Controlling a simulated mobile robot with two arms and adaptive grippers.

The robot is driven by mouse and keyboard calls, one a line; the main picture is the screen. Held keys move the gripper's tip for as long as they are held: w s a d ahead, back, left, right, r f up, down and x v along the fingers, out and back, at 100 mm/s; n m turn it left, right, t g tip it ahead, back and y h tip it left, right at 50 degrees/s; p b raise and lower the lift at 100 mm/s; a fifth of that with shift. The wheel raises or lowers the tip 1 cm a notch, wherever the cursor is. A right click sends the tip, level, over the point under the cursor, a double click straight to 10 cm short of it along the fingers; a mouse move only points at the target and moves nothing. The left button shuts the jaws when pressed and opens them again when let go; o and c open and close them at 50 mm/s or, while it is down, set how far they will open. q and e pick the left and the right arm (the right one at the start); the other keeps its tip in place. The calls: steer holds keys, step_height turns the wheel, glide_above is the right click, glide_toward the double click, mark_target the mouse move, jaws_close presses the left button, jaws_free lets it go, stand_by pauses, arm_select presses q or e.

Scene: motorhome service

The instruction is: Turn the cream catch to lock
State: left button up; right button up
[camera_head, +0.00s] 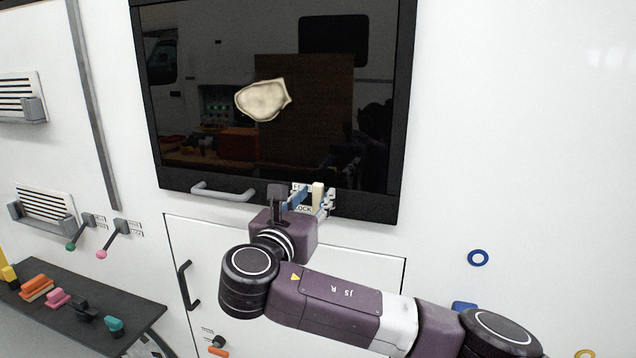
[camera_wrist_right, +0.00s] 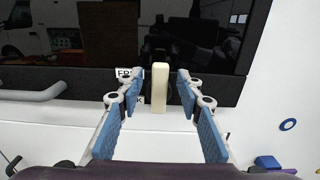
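The cream catch (camera_head: 318,196) is a small upright bar on the lower edge of the dark window (camera_head: 270,90). A label with partly hidden lettering, including "LOCK" (camera_head: 302,209), is beside it. My right gripper (camera_head: 311,197) is at the catch. In the right wrist view the cream catch (camera_wrist_right: 160,90) stands upright between the two blue finger pads of my right gripper (camera_wrist_right: 158,88). The fingers are open, with a gap on each side of the catch. My left gripper is not in view.
A grey handle (camera_head: 223,192) is on the window's lower frame, left of the catch. A panel door with a black handle (camera_head: 187,285) is below. A dark shelf (camera_head: 75,315) with several coloured items stands at the lower left. The wall at right is mostly clear.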

steer(key=shift+p+x, duration=0.35)
steer(key=shift+x, duration=0.65)
steer(key=shift+w+d, duration=0.1)
steer(key=shift+w, duration=0.2)
jaws_close()
